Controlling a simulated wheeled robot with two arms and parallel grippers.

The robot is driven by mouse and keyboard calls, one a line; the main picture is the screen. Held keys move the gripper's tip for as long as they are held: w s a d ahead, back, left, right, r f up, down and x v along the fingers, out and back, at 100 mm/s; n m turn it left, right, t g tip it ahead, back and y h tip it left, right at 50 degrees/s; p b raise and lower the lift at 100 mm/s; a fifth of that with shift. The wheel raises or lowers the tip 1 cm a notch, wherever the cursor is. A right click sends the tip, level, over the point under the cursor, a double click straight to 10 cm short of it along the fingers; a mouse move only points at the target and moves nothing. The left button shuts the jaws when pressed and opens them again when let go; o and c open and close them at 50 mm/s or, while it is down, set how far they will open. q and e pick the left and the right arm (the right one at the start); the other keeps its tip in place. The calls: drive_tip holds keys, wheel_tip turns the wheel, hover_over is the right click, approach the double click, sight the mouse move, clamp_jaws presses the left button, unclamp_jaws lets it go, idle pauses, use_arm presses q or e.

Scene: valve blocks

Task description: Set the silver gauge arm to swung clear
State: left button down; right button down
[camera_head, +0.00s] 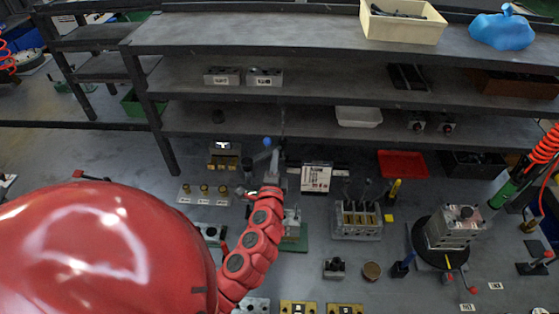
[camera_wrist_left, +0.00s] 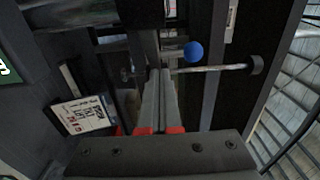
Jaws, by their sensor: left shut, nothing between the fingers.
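A silver rod (camera_wrist_left: 215,68), which looks like the gauge arm, runs sideways across the left wrist view and ends in a dark round knob at the right. A blue ball (camera_wrist_left: 194,53) shows just above it; the ball also shows in the head view (camera_head: 267,142). My left gripper (camera_wrist_left: 158,74) is shut and empty, with its fingertips close beside the rod; I cannot tell if they touch. In the head view my left gripper (camera_head: 276,163) is small and partly merges with the fixture near the ball. My right gripper is not in view.
A valve block (camera_head: 358,218) and a silver block on a dark round base (camera_head: 453,228) stand further right. Brass fittings on a plate (camera_head: 205,193) lie left.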

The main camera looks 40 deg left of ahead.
sight(272, 153)
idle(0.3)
use_arm(q)
drive_tip(key=n+g+y+b, duration=0.1)
drive_tip(key=b, duration=0.2)
drive_tip(key=w+a+n+g+y+b, duration=0.1)
drive_tip(key=y+b, duration=0.1)
drive_tip(key=b, duration=0.1)
drive_tip(key=a+n+g+y+b, duration=0.1)
drive_tip(key=n+g+y+b, duration=0.1)
drive_tip(key=b, duration=0.1)
drive_tip(key=shift+w+f, duration=0.3)
drive_tip(key=shift+w, duration=0.05)
drive_tip(key=shift+w+a+r+n+g+y+b, duration=0.1)
drive_tip(key=shift+a+n+g+y+b, duration=0.15)
drive_tip(key=shift+n+g+b, duration=0.15)
drive_tip(key=shift+a+r+n+g+y+b, duration=0.1)
drive_tip(key=shift+a+n+g+y+b, duration=0.15)
drive_tip(key=shift+g, duration=0.25)
drive_tip(key=shift+a+r+b, duration=0.1)
drive_tip(key=shift+a+b, duration=0.2)
drive_tip(key=shift+a, duration=0.15)
